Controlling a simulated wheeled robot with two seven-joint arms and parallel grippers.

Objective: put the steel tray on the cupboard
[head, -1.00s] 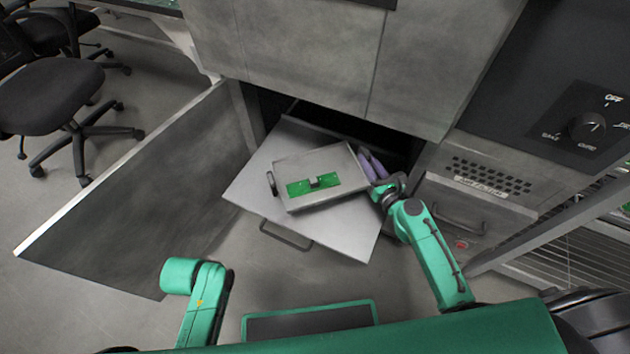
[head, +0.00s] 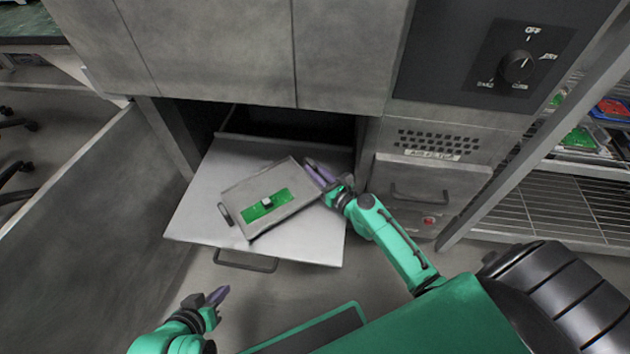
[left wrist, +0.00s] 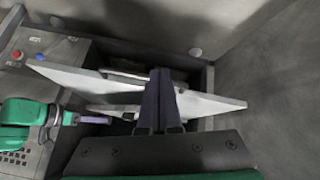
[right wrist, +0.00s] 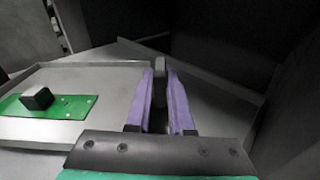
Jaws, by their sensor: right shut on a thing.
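The steel tray (head: 233,190) is a shallow grey tray with a handle at each end and a green board with a small block in it. It shows over the pulled-out metal shelf (head: 190,212) of the grey cabinet, turned at an angle to it; I cannot tell whether it touches. My right gripper (head: 318,172) is shut on the tray's right handle (right wrist: 160,70). My left gripper (head: 217,296) is empty and its fingers look closed together, in front of the shelf. In the left wrist view, its fingers (left wrist: 161,72) hide part of the shelf and tray.
The cabinet (head: 335,50) rises above the shelf opening. Its open door (head: 90,190) stands at the left. A drawer front with a handle (head: 420,192) is right of my right gripper. A wire rack (head: 550,195) with trays stands at the far right.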

